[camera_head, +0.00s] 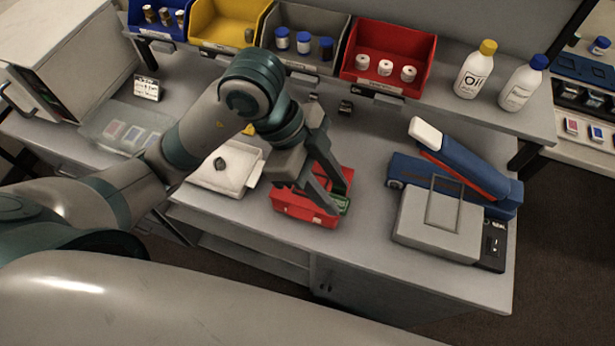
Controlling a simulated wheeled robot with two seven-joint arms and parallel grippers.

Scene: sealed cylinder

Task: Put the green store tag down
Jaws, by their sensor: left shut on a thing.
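The green store tag (342,205) shows as a small green piece at the fingertips of my left gripper (333,193). My left gripper is shut on it, and the fingers hide part of it. The gripper points down over the right part of a red box (293,205) near the table's front edge. I cannot tell whether the tag touches the box or is just above it. My right gripper is not in view.
A grey scale-like device (440,222) and a blue tool (440,178) stand on the table (370,250) at right. A white tray (225,175) lies left of the red box. Colored bins, including a red bin (388,88), and bottles (475,70) line the back shelf.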

